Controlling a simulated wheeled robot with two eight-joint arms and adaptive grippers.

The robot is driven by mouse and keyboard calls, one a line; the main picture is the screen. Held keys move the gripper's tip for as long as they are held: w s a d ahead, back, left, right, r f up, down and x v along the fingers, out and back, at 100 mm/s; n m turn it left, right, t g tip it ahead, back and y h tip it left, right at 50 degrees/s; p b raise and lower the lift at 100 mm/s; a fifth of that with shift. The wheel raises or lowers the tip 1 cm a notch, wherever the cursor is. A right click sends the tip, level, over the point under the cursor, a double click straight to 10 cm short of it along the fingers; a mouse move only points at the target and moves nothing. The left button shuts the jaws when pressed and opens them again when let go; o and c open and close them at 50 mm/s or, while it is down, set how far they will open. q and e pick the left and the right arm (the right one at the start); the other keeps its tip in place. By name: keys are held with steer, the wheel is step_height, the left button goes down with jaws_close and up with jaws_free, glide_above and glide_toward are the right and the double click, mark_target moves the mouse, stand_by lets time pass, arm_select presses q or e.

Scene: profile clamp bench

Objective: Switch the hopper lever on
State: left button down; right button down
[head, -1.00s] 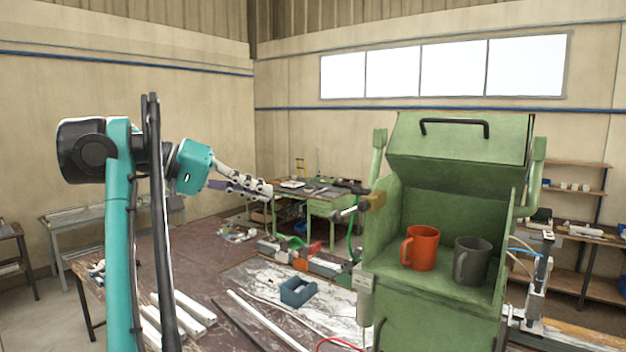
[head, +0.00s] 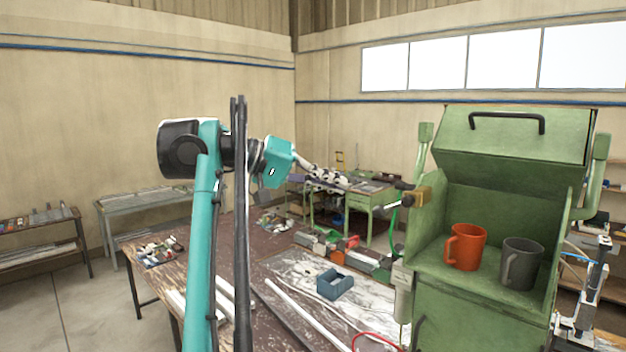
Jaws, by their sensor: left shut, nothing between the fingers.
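The green hopper (head: 485,310) stands at the right with its lid (head: 515,138) raised. On its left side is a brass-coloured block (head: 421,197) with a dark lever (head: 404,186) that sticks out to the left; its exact setting is too small to tell. My left gripper (head: 342,180) is shut and empty. In the picture it is left of the lever at about the same height, with a gap between them. My right gripper is out of view.
An orange mug (head: 465,247) and a dark grey mug (head: 521,264) stand inside the hopper. A blue bin (head: 335,285) and white profiles (head: 290,312) lie on the bench in front. A green table (head: 357,201) stands behind. A red cable runs near the hopper's base.

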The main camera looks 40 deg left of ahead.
mark_target(392, 207)
arm_select(q)
steer(key=d+f, duration=0.1)
steer(key=w+d+f, duration=0.1)
steer(key=d, duration=0.1)
steer(key=w+d+f, duration=0.1)
steer(key=shift+w+d+f, duration=0.1)
steer(key=shift+d+f, duration=0.05)
steer(key=shift+d, duration=0.1)
steer(key=shift+a, duration=0.1)
steer(key=shift+f, duration=0.1)
steer(key=shift+f+n, duration=0.2)
steer(key=shift+n, duration=0.1)
steer(key=shift+f+h+b, duration=0.15)
steer(key=shift+h+b, duration=0.15)
steer(key=shift+b, duration=0.05)
